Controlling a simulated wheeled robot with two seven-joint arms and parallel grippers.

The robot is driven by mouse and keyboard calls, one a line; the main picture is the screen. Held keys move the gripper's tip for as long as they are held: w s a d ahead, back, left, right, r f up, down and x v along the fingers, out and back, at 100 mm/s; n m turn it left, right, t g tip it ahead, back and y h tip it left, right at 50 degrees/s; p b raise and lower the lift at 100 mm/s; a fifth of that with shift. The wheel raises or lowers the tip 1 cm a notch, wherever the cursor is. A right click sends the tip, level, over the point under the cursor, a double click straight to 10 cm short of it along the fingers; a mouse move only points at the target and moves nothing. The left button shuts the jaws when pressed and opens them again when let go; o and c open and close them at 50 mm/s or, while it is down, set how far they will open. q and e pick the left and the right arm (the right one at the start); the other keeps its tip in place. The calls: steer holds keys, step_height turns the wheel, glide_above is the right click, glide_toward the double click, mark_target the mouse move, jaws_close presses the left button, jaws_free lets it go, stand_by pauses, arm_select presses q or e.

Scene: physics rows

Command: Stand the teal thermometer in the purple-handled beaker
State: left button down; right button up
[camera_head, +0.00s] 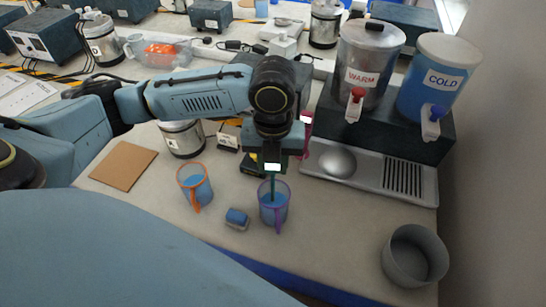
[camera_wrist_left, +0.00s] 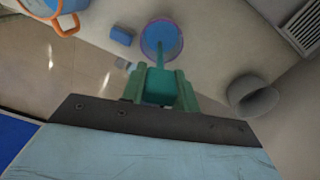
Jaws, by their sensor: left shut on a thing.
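The teal thermometer (camera_head: 272,188) is upright below my left gripper (camera_head: 272,162). The gripper is shut on its top end. Its thin stem reaches down into the purple-handled beaker (camera_head: 275,217), which holds blue liquid. In the left wrist view the stem (camera_wrist_left: 169,62) runs from my left gripper (camera_wrist_left: 160,86) into the round mouth of the beaker (camera_wrist_left: 148,44). Whether the tip touches the bottom cannot be told. My right gripper is not in view.
An orange-handled beaker (camera_head: 195,188) and a small blue block (camera_head: 237,217) stand left of the purple-handled beaker. A grey bowl (camera_head: 414,257) is at right. A metal drip tray (camera_head: 378,178) lies below the WARM dispenser (camera_head: 367,60) and COLD dispenser (camera_head: 434,75). A brown mat (camera_head: 123,166) lies left.

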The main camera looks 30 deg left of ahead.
arm_select(q)
steer(key=shift+f+b, duration=0.6)
steer(key=shift+f, duration=1.35)
steer(key=c, duration=1)
jaws_free()
steer(key=shift+o, duration=0.2)
step_height(320, 180, up, 14)
steer(key=shift+f+p, duration=0.25)
steer(key=shift+p, duration=0.7)
